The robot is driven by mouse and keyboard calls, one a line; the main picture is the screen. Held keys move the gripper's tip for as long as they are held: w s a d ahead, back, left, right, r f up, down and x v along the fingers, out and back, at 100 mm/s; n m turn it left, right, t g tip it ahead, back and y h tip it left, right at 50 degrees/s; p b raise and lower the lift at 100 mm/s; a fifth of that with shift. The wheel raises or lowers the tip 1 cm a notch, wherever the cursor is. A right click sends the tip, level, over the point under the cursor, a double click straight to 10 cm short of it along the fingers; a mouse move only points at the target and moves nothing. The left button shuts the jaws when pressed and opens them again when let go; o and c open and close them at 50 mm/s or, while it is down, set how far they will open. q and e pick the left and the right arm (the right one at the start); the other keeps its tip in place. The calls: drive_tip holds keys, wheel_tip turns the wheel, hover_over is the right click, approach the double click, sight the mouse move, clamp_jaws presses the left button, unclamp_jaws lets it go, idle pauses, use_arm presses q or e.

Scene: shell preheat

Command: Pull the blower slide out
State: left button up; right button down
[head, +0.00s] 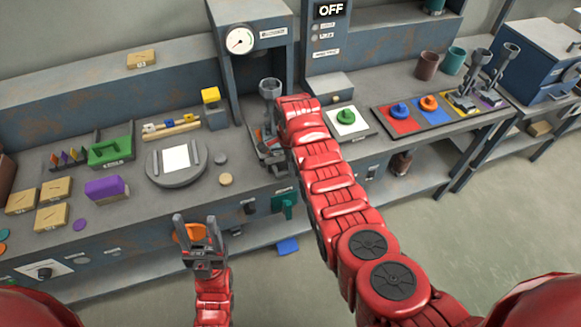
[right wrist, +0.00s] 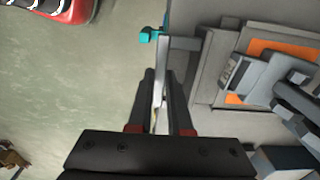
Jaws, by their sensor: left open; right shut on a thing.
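My right gripper (right wrist: 160,76) is shut on a thin, pale grey upright piece (right wrist: 162,58) in the right wrist view. This piece appears to be the handle of the blower slide, at the edge of a grey bench fixture. A small teal part (right wrist: 150,35) shows beyond it. In the head view, my red right arm hides this gripper and most of the grasp. The fixture with orange patches (right wrist: 285,48) lies beside the gripper.
The gauge housing (head: 240,40) stands behind the fixture. A round plate (head: 152,176) and a green block (head: 110,151) lie left on the bench. Coloured pads with knobs (head: 400,110) lie right. A green handle (head: 285,204) hangs on the bench front. The floor in front is mostly clear.

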drive_tip(key=c, duration=0.8)
unclamp_jaws()
drive_tip(key=shift+c, duration=0.2)
drive_tip(key=shift+r, duration=0.1)
wheel_tip(320, 180, up, 5)
drive_tip(key=shift+w+f+b, duration=0.15)
drive_tip(key=shift+f+b, duration=0.05)
drive_tip(key=shift+b, duration=0.75)
wheel_tip(320, 180, up, 13)
drive_tip(key=p, duration=0.3)
drive_tip(key=shift+f, duration=0.2)
